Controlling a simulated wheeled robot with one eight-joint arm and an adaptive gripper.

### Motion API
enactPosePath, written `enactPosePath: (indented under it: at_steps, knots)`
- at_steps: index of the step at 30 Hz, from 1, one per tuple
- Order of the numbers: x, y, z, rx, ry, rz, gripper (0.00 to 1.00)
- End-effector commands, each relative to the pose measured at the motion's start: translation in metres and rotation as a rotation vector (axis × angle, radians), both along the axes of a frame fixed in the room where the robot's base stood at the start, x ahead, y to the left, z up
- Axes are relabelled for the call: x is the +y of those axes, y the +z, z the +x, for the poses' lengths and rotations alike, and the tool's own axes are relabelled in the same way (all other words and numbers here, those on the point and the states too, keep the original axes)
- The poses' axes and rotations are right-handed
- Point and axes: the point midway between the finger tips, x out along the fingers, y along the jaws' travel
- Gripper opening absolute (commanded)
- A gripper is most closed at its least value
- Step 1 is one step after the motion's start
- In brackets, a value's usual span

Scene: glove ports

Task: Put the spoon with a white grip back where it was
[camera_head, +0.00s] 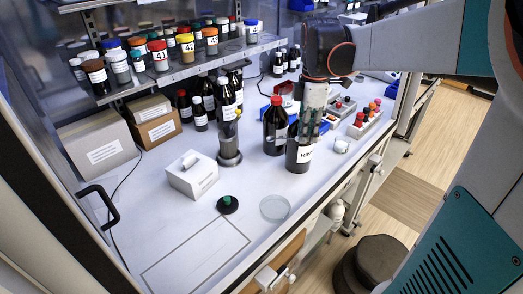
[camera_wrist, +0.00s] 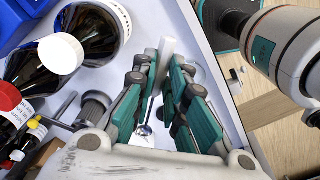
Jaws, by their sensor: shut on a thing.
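The spoon shows in the wrist view, with its white grip (camera_wrist: 166,52) between my fingers and its small metal bowl (camera_wrist: 144,130) towards the palm side of the picture. My gripper (camera_wrist: 165,85) is shut on it. The spoon cannot be made out in the head view. Which spot the spoon came from does not show.
A grey cylinder stand (camera_head: 229,155), a red-capped dark bottle (camera_head: 275,128) and a white box (camera_head: 192,176) stand to the left. A glass dish (camera_head: 274,208) and a black disc with a green knob (camera_head: 228,204) lie nearer.

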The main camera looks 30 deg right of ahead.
Motion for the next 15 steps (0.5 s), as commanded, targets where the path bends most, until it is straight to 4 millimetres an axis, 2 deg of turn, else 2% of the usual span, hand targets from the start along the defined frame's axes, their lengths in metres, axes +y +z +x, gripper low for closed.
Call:
enactPosePath:
  at_steps: [1,6,15]
  knots:
    - [0.0,-0.014,0.0,0.0,0.0,0.0,0.0]
    - [0.0,-0.057,0.0,0.0,0.0,0.0,0.0]
    - [0.0,-0.125,0.0,0.0,0.0,0.0,0.0]
